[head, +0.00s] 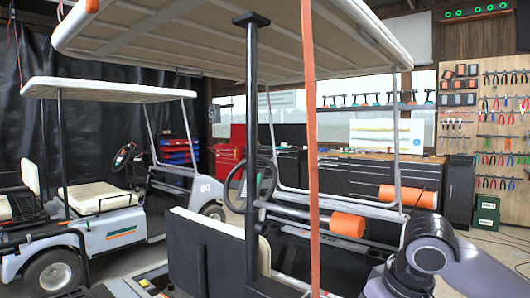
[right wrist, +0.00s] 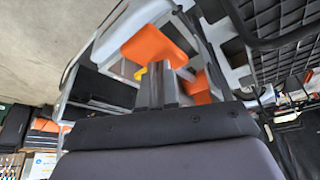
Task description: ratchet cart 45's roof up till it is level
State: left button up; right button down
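A cart with a pale roof (head: 215,45) fills the middle of the head view. Its roof edge slopes across the top of the picture. A dark upright post (head: 251,140) stands under the roof, and an orange strap (head: 310,150) hangs straight down beside it. My right arm enters at the lower right, with its gripper hidden there. In the right wrist view my right gripper (right wrist: 158,90) has its grey fingers close together at an orange piece (right wrist: 158,46) with a small yellow part (right wrist: 140,73). Whether they clamp it is unclear. My left gripper is out of view. The ratchet cannot be made out in the head view.
A second white cart (head: 110,225) stands at left. Dark drawer cabinets (head: 350,175), a red tool chest (head: 229,155) and a tool pegboard (head: 500,125) line the back. Open floor shows at right.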

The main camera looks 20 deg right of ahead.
notch_tip(320, 180, down, 3)
jog(key=shift+s+r+b, duration=0.1)
jog(key=shift+r+b, duration=0.1)
jog(key=shift+b, duration=0.35)
jog(key=shift+f, duration=0.1)
jog(key=shift+f, duration=0.9)
notch_tip(320, 180, up, 4)
jog(key=p, duration=0.3)
jog(key=shift+f+p, duration=0.1)
jog(key=shift+p, duration=0.25)
jog(key=r, duration=0.3)
jog(key=shift+w+a+r, duration=0.1)
jog(key=shift+w+r, duration=0.25)
jog(key=shift+r, duration=0.5)
